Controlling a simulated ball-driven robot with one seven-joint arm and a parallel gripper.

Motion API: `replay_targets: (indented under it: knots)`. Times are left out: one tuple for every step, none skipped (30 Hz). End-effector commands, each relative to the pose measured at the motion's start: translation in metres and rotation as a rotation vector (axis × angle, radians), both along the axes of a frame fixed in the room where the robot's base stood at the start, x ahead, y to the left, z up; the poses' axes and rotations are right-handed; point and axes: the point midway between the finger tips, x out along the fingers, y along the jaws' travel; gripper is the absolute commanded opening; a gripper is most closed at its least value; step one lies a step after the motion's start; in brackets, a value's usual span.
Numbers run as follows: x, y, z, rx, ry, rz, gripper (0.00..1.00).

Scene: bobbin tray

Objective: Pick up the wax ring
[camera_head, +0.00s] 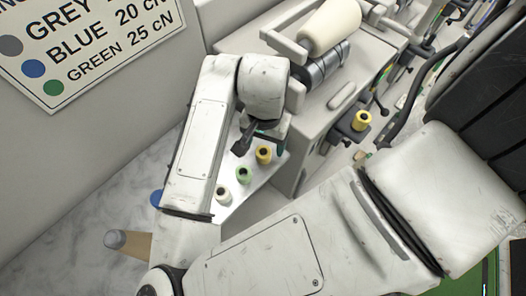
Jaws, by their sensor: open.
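I cannot tell for certain which thing is the wax ring. Small round pieces with dark centres stand in a row on a pale tray (258,183): a yellow one (263,155), a pale green one (244,174) and a whitish one (222,194). My gripper (250,141) is open, with dark fingers, above the far end of the row near the yellow piece. It seems empty, and my arm hides part of the tray. Another yellow piece (361,120) sits on a dark bracket of the machine at the right.
A grey machine (330,100) with a large cream cone (330,25) stands behind the tray. A blue disc (156,198) shows beside my arm, and a brown cone with a grey end (115,239) lies at lower left. A tension sign (85,45) hangs at upper left.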

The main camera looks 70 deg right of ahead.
Motion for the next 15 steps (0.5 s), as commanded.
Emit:
replay_targets:
  knots:
    - [0.000,0.000,-0.003,0.000,0.001,0.002,0.72]
    - [0.000,0.001,-0.006,0.001,0.002,0.002,0.72]
    - [0.001,0.001,-0.011,0.002,0.003,0.003,0.72]
    - [0.001,0.001,-0.016,0.002,0.002,0.003,0.72]
    - [0.002,0.001,-0.020,0.002,0.003,0.003,0.72]
    - [0.002,0.001,-0.026,0.001,0.003,0.004,0.72]
    - [0.002,0.001,-0.031,0.001,0.002,0.004,0.72]
    - [0.002,0.001,-0.036,0.001,0.003,0.004,0.72]
    - [0.002,0.001,-0.040,0.001,0.003,0.003,0.72]
    - [0.002,0.000,-0.043,0.000,0.002,0.002,0.72]
    - [0.003,0.001,-0.046,0.001,0.001,0.002,0.72]
    - [0.003,0.001,-0.048,0.001,0.001,0.002,0.72]
    - [0.003,0.001,-0.049,0.001,0.001,0.002,0.72]
    - [0.003,0.001,-0.050,0.001,0.000,0.001,0.72]
    - [0.003,0.001,-0.050,0.001,0.000,0.001,0.72]
